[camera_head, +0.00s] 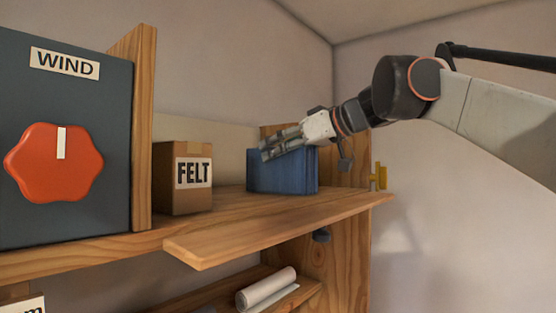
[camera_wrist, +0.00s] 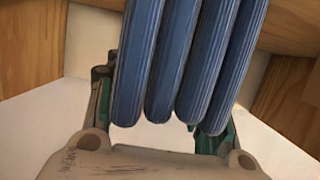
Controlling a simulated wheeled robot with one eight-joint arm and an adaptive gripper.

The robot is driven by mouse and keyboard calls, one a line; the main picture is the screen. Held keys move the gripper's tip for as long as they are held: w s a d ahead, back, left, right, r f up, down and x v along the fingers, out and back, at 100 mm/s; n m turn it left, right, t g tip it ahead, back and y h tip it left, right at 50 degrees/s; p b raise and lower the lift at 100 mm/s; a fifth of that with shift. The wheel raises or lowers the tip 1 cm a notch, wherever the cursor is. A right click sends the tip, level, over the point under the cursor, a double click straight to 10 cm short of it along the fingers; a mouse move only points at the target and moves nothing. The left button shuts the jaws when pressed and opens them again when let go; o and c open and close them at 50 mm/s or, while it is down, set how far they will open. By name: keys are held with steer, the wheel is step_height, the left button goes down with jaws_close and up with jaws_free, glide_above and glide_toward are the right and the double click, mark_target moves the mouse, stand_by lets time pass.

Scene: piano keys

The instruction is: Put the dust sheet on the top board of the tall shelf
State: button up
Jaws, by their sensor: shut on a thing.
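The dust sheet (camera_head: 281,171) is a blue folded bundle at the right end of the top board (camera_head: 228,205) of the tall shelf. Its lower edge looks level with the board; whether it touches cannot be told for sure. My gripper (camera_head: 272,149) reaches in from the upper right and is shut on the sheet's upper part. In the wrist view, the sheet's rounded blue folds (camera_wrist: 185,60) run between my green-edged fingers, hiding parts of them.
A cardboard FELT box (camera_head: 183,178) stands left of the sheet. A dark WIND panel with a red knob (camera_head: 54,162) is farther left. A wooden flap (camera_head: 270,232) juts out at the front. A white roll (camera_head: 266,287) lies on a lower board. A brass-coloured fitting (camera_head: 379,177) sits at right.

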steer(key=shift+w+f, duration=0.15)
steer(key=shift+w, duration=0.05)
steer(key=shift+s+d, duration=0.2)
steer(key=shift+d, duration=0.05)
steer(key=o, duration=1.3)
steer(key=shift+a, duration=0.1)
steer(key=shift+r, duration=0.2)
steer(key=b+v, duration=0.2)
steer(key=v, duration=1)
